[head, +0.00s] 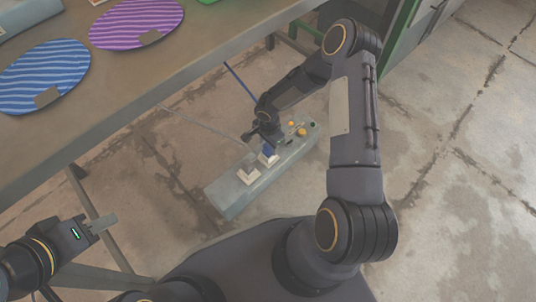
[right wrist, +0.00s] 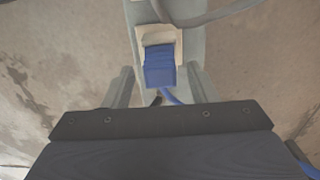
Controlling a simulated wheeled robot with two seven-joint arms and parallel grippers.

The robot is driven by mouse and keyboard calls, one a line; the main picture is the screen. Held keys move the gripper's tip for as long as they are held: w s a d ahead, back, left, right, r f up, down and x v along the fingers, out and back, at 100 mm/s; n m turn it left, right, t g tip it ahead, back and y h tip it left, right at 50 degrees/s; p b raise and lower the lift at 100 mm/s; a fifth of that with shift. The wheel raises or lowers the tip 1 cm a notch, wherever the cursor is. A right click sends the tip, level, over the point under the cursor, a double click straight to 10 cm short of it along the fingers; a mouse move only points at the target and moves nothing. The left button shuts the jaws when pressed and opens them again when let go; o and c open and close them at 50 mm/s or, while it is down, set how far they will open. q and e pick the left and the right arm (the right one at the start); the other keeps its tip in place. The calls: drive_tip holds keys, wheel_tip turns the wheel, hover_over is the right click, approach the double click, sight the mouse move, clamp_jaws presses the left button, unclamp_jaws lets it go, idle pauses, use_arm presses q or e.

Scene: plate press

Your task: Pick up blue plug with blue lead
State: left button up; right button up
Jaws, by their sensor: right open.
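The blue plug (right wrist: 159,70) sits in a cream socket (right wrist: 175,33) on a grey-green box, seen in the right wrist view. A blue lead (right wrist: 170,97) leaves its near end and passes under my gripper. The plug also shows small in the head view (head: 268,150). My right gripper (right wrist: 160,88) is open, with one finger on each side of the plug and visible gaps between. My left gripper (head: 104,223) is at the lower left of the head view, far from the plug; whether its fingers are apart is unclear.
The grey-green box (head: 228,197) lies on the concrete floor, with a grey plug (head: 248,171) in another socket and yellow buttons (head: 301,132). A grey cable crosses above the blue plug. The table (head: 110,105) at left holds blue (head: 45,70) and purple (head: 130,22) striped discs.

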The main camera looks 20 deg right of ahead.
drive_tip(key=shift+f, duration=0.7)
drive_tip(key=shift+r, duration=0.1)
clamp_jaws()
